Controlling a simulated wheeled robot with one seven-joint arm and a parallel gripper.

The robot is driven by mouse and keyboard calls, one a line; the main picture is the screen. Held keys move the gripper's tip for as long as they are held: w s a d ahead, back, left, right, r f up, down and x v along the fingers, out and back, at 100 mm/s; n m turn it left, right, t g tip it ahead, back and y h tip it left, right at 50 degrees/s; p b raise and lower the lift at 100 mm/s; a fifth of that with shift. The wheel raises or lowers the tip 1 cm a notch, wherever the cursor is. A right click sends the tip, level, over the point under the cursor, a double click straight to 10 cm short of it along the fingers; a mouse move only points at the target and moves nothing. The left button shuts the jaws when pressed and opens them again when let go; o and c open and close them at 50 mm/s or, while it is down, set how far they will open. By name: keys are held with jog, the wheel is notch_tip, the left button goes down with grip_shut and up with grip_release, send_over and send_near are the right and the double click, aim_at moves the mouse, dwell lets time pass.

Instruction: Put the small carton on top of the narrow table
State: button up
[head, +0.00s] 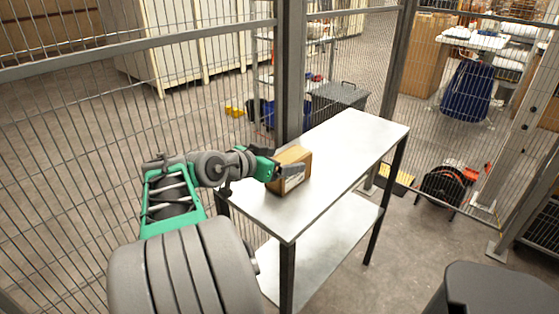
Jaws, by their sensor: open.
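The small carton (297,156) is a brown cardboard box with a pale label on the side towards me. It rests on, or very close to, the top of the narrow table (345,150), near that table's left end. The table has a light grey top, dark legs and a lower shelf. My gripper (281,170) is at the carton's left side, with a finger showing across its near face. It is open around or against the carton; the far finger is mostly hidden, so contact is unclear.
A wire mesh fence with a grey post (290,70) stands right behind the table. The right part of the tabletop is bare. The lower shelf (325,245) looks empty. A black and orange reel (445,187) lies beyond the fence, and a dark bin-like object (490,290) is at bottom right.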

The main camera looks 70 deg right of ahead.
jog(key=shift+r, duration=0.3)
jog(key=v, duration=1.2)
jog(key=w+a+f+n+t+y, duration=0.5)
jog(key=w+a+f+n+t, duration=0.3)
jog(key=w+a+f+n, duration=0.55)
jog(key=a+f+n+y, duration=0.3)
jog(key=a+n, duration=0.1)
jog(key=a, duration=0.8)
jog(key=a+f+n+y, duration=0.4)
jog(key=a+n, duration=0.1)
jog(key=a, duration=0.8)
jog(key=shift+s+y+p, duration=0.2)
jog(key=shift+y+p, duration=0.1)
